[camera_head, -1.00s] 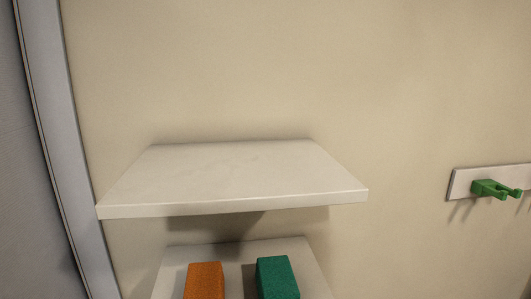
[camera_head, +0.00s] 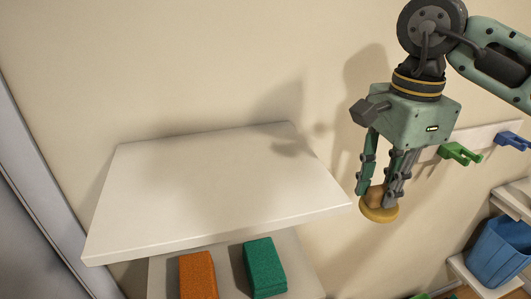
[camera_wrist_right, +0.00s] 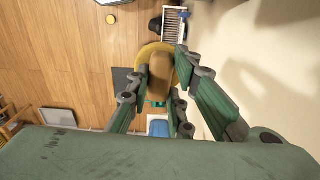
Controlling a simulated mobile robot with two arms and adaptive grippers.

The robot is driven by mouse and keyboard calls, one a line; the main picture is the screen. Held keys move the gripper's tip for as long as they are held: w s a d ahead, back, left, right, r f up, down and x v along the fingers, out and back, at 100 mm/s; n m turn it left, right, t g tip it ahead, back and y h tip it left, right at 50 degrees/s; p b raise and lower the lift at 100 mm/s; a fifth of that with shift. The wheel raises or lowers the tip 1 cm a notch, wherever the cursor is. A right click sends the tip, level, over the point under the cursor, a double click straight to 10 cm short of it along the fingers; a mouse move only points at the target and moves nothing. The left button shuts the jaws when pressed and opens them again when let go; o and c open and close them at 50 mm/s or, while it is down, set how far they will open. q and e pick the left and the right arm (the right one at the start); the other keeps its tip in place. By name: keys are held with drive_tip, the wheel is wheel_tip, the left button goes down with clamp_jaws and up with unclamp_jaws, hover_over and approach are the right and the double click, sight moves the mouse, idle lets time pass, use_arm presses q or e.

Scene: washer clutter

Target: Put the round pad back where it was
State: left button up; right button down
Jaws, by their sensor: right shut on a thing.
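The round pad (camera_head: 379,212) is a yellow disc with a brown block-like grip on top. My right gripper (camera_head: 375,190) is shut on that grip and holds the pad in the air, to the right of the upper white shelf (camera_head: 190,190). In the right wrist view the pad (camera_wrist_right: 147,52) shows between the fingers (camera_wrist_right: 160,85), with its brown grip in front of the yellow disc. The upper shelf's top is bare. My left gripper is not in view.
An orange block (camera_head: 197,275) and a green block (camera_head: 264,267) stand on the lower shelf (camera_head: 225,285). A wall rail carries a green hook (camera_head: 460,153) and a blue hook (camera_head: 512,140). A blue bin (camera_head: 497,252) stands at the right.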

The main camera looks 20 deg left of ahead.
drive_tip(key=s+a+r+m+p, duration=0.2)
drive_tip(key=s+a+r, duration=0.15)
drive_tip(key=r, duration=0.65)
drive_tip(key=s+a+r+m+p, duration=0.2)
drive_tip(key=s+a+r, duration=0.15)
drive_tip(key=r, duration=0.75)
drive_tip(key=a+f+p, duration=0.1)
drive_tip(key=a+f, duration=0.2)
drive_tip(key=s+a+f+p, duration=0.1)
drive_tip(key=a+f+p, duration=0.1)
drive_tip(key=a+f, duration=0.2)
drive_tip(key=a+f+p, duration=0.1)
drive_tip(key=a+f, duration=0.2)
drive_tip(key=shift+s+a+f+p, duration=0.15)
drive_tip(key=shift+s+f+p, duration=0.1)
drive_tip(key=shift+p, duration=0.15)
drive_tip(key=shift+f, duration=0.2)
